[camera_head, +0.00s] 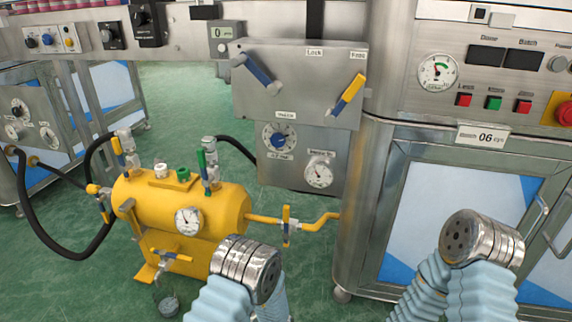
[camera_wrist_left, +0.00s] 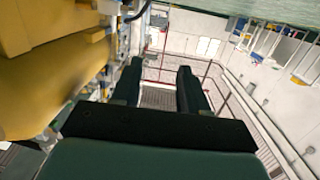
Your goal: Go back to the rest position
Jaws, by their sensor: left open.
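My left gripper (camera_wrist_left: 159,85) shows in the left wrist view. Its two dark fingers stand apart with nothing between them, and a railing shows through the gap. In the head view two of my arm parts, with light blue sleeves and round metal ends, rise from the bottom edge, one near the middle and one at the right. No gripper fingers show there. The yellow tank (camera_head: 190,210) stands on the floor behind the left of these parts. A large yellow body (camera_wrist_left: 45,85) fills the left of the left wrist view, beside the gripper. My right gripper is not in view.
A grey panel (camera_head: 300,90) with a blue-handled lever (camera_head: 258,72) and a yellow-handled lever (camera_head: 348,95) hangs behind the tank. A steel cabinet (camera_head: 450,200) stands at the right. Black hoses (camera_head: 38,232) loop at the left. Green floor (camera_head: 70,275) is open at the lower left.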

